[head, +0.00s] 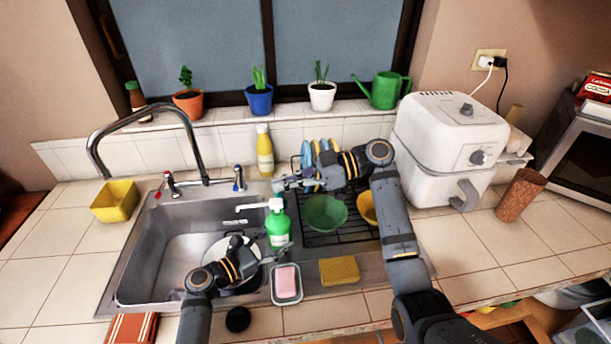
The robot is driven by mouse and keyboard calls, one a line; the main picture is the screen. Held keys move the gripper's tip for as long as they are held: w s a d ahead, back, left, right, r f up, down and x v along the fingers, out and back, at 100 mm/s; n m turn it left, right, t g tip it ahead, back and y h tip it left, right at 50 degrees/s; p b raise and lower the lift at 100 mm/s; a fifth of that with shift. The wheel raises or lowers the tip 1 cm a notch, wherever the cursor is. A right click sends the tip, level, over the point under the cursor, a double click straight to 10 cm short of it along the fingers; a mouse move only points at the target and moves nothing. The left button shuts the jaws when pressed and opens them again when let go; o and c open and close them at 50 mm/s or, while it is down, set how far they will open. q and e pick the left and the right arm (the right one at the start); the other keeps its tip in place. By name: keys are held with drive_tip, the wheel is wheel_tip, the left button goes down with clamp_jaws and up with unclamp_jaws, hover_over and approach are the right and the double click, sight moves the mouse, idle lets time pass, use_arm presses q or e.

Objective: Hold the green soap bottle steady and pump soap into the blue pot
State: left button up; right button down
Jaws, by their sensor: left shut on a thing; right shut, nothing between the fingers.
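The green soap bottle (278,232) stands upright at the sink's right edge, with its white pump head (275,205) and the spout pointing left over the basin. My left gripper (282,251) is shut on the bottle's lower part, coming from the left. My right gripper (281,185) is shut and empty, just above the pump head; I cannot tell whether it touches it. A round pale vessel (222,250) lies in the sink, partly hidden by my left gripper; its outer colour is unclear. A blue plant pot (260,104) stands on the windowsill.
A drying rack (335,240) with a green bowl (325,214) is right of the bottle. A soap dish (287,297) and yellow sponge (340,271) lie in front. A yellow bottle (264,153) and the faucet (150,110) stand behind.

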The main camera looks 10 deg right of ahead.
drive_tip(key=shift+d+f, duration=0.2)
drive_tip(key=shift+f, duration=1.65)
drive_tip(key=shift+f, duration=1)
wheel_tip(320, 180, up, 3)
drive_tip(key=shift+r, duration=0.2)
drive_tip(key=v, duration=1)
drive_tip(key=shift+r, duration=0.4)
